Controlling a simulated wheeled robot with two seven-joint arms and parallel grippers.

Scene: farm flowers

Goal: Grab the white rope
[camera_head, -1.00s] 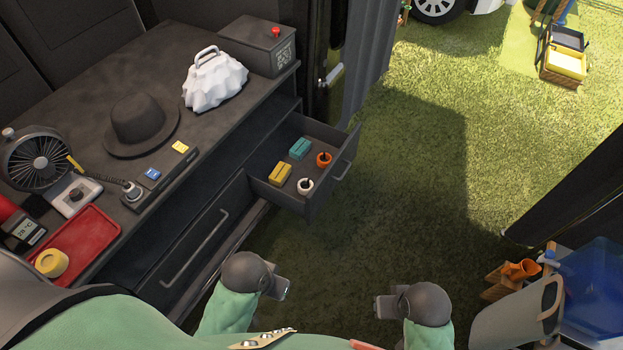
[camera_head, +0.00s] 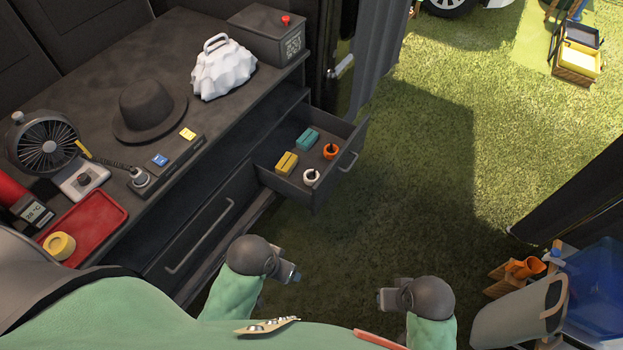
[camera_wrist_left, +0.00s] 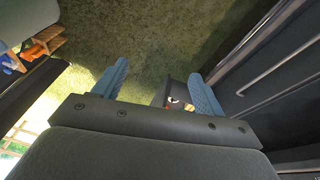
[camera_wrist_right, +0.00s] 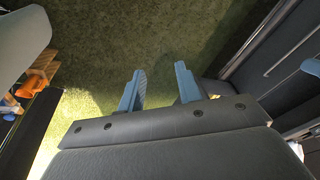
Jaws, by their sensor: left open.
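The white rope is a small white coil (camera_head: 311,176) with a dark middle, lying in the open drawer (camera_head: 318,200) near its front left. A small white shape (camera_wrist_left: 174,100) shows between my left fingers in the left wrist view, probably this coil. My left gripper (camera_head: 290,273) is open and empty, below the drawer in the head view and apart from it. The left wrist view shows its fingers (camera_wrist_left: 160,85) wide apart. My right gripper (camera_head: 384,298) is farther right over the grass. Its fingers (camera_wrist_right: 160,88) stand apart with nothing between them.
The drawer also holds an orange coil (camera_head: 331,151), a yellow block (camera_head: 286,163) and a teal block (camera_head: 307,138).

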